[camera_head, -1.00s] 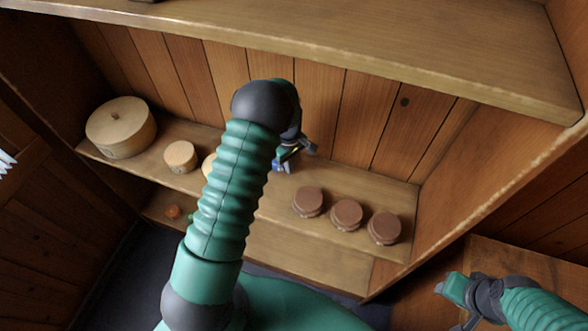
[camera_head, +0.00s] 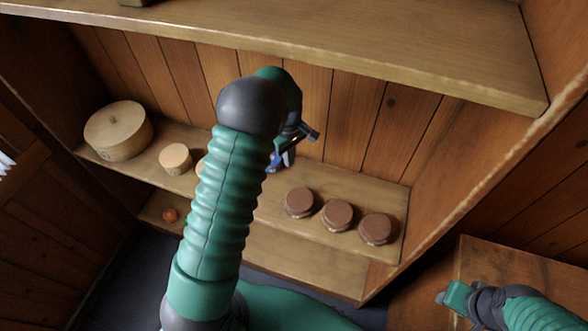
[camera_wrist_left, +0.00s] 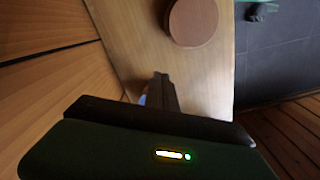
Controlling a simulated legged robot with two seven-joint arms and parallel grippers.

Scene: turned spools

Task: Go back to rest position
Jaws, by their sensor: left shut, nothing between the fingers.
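My left arm rises across the middle of the head view. My left gripper (camera_head: 275,162) is in front of the lower shelf's back wall, partly hidden by its own arm. In the left wrist view its fingers (camera_wrist_left: 161,92) are together and empty, over the shelf board and apart from a brown round spool (camera_wrist_left: 193,20). My right gripper (camera_head: 448,294) is at the lower right of the head view, by a wooden surface. It is too small to tell open from shut.
The lower shelf (camera_head: 335,247) bears three brown spools, the middle one (camera_head: 337,214) among them, a large pale round box (camera_head: 118,130) and a small pale spool (camera_head: 175,157). An orange thing (camera_head: 170,214) lies lower left. An upper shelf (camera_head: 330,50) overhangs.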

